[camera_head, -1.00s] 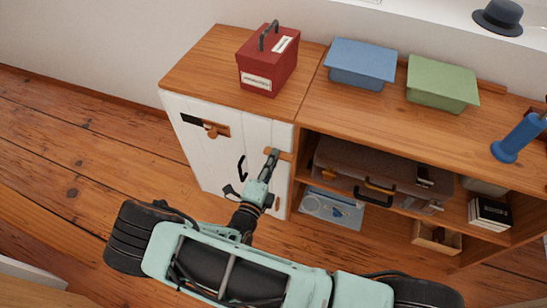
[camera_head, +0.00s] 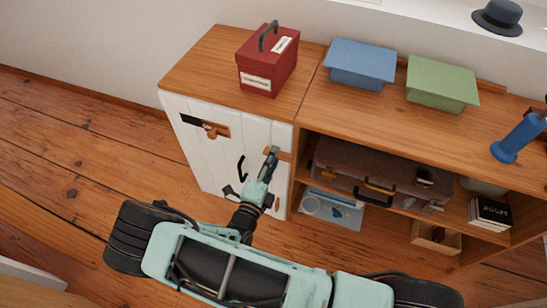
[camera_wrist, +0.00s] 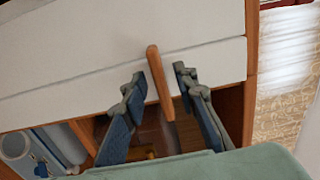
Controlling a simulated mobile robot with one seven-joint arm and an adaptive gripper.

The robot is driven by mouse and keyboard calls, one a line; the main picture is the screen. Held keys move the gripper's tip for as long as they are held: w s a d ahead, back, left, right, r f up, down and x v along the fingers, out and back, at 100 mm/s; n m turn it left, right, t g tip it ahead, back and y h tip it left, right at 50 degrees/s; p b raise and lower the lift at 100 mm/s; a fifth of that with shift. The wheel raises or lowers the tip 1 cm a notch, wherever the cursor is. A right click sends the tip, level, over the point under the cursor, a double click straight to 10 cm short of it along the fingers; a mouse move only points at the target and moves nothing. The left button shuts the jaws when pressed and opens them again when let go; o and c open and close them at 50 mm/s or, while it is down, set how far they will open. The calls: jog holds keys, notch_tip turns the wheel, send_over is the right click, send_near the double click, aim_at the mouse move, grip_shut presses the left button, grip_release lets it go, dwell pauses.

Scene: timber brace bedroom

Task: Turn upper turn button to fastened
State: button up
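The upper turn button is a small wooden bar. In the head view (camera_head: 285,155) it shows at the right edge of the white cabinet door (camera_head: 222,155), partly hidden by my gripper (camera_head: 270,157). In the wrist view the turn button (camera_wrist: 158,75) lies between the two fingers of my gripper (camera_wrist: 160,82), which are open with one on each side of it. A gap shows on both sides, so the fingers do not appear closed on it. A lower wooden turn button (camera_head: 277,203) sits farther down the same door edge.
A black door handle (camera_head: 242,168) is left of my gripper. A red box (camera_head: 268,62) stands on the cabinet top (camera_head: 205,65). The open shelves to the right hold a suitcase (camera_head: 345,165) and a blue picture-like item (camera_head: 333,208). The floor at left is clear.

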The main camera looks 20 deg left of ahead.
jog(key=s, duration=1.2)
jog(key=shift+a, duration=0.45)
